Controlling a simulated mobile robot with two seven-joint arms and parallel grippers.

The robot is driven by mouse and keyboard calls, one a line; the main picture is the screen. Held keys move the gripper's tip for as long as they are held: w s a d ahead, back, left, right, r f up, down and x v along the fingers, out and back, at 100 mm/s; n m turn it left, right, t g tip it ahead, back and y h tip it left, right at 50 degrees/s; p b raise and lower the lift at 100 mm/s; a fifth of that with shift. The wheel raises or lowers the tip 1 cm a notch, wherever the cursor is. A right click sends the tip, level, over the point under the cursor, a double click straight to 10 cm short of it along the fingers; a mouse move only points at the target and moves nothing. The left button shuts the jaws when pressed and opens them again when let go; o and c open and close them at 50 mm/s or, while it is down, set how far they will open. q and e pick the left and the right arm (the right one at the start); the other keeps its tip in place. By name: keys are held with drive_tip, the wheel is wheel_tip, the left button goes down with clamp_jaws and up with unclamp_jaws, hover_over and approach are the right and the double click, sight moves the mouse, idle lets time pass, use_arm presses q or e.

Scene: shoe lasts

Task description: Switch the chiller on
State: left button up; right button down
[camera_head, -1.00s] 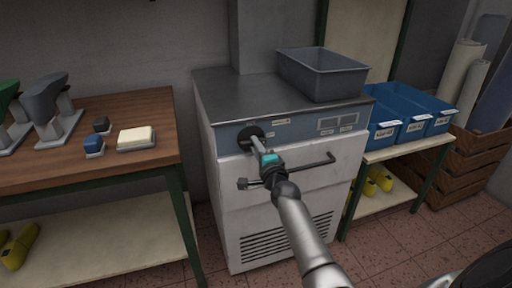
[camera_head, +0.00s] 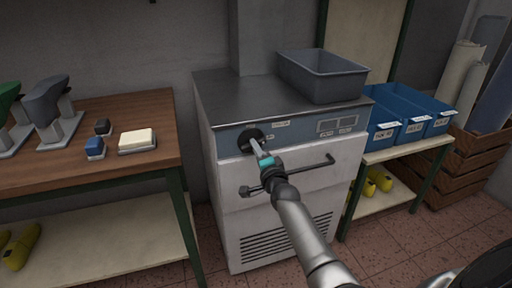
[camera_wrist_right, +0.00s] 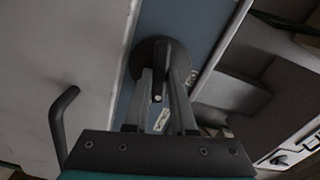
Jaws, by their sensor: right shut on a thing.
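The chiller (camera_head: 285,195) is a light grey cabinet with a blue control strip and a metal top. Its round dark knob (camera_head: 249,140) sits at the left of the strip, partly hidden by my fingers. My right gripper (camera_head: 258,148) reaches it from the front and is shut on the knob. In the right wrist view, the gripper's fingers (camera_wrist_right: 161,95) close on the knob's raised grip in front of its dark disc (camera_wrist_right: 152,52). A small pale mark shows between the fingertips. Labels lie beside the knob, too small to read. My left gripper is not in view.
A bar handle (camera_head: 290,175) crosses the chiller front just below my gripper. A grey bin (camera_head: 322,75) stands on the chiller top. A wooden bench (camera_head: 100,165) with shoe lasts is at left; blue bins (camera_head: 408,110) are at right.

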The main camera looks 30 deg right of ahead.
use_arm(q)
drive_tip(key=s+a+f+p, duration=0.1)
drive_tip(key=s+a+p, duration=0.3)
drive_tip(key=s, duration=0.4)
drive_tip(key=shift+p, duration=0.7)
use_arm(e)
drive_tip(key=shift+n, duration=7.5)
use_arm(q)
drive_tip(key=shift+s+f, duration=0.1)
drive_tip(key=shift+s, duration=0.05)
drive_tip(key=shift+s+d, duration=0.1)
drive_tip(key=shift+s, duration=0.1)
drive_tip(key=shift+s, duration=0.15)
use_arm(e)
drive_tip(key=c, duration=0.7)
unclamp_jaws()
drive_tip(key=shift+c, duration=0.2)
drive_tip(key=shift+s, duration=0.15)
